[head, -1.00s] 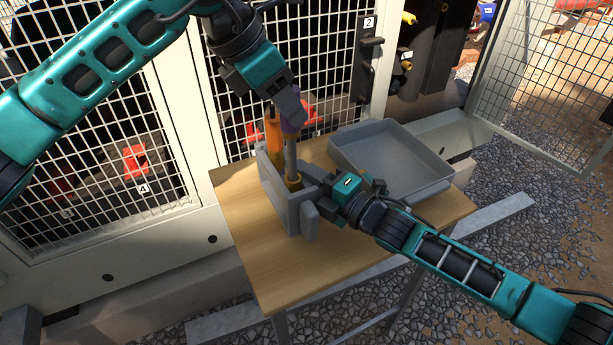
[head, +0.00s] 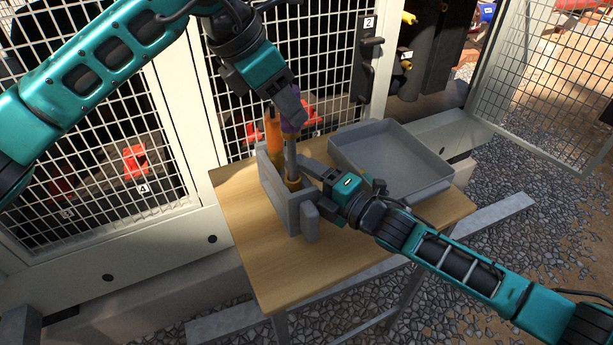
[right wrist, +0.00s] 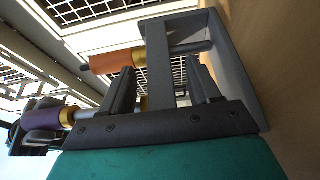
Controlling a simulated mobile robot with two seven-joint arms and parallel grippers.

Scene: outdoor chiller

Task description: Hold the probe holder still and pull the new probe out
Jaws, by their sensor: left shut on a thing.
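The grey probe holder (head: 277,203) is an open box on the wooden table. The probe with a purple top (head: 290,126) and grey shaft stands in it, gold collar low down; it also shows in the right wrist view (right wrist: 40,113). My left gripper (head: 292,112) is shut on the purple top from above. An orange probe (head: 273,137) stands in the holder behind it and also shows in the right wrist view (right wrist: 117,60). My right gripper (head: 313,180) is at the holder's right side. Its fingers are apart, with part of the holder (right wrist: 160,62) between them; contact is unclear.
An empty grey tray (head: 405,186) lies right of the holder, close to my right gripper. A wire-mesh fence (head: 90,110) stands behind the table (head: 250,268). The table's front is clear.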

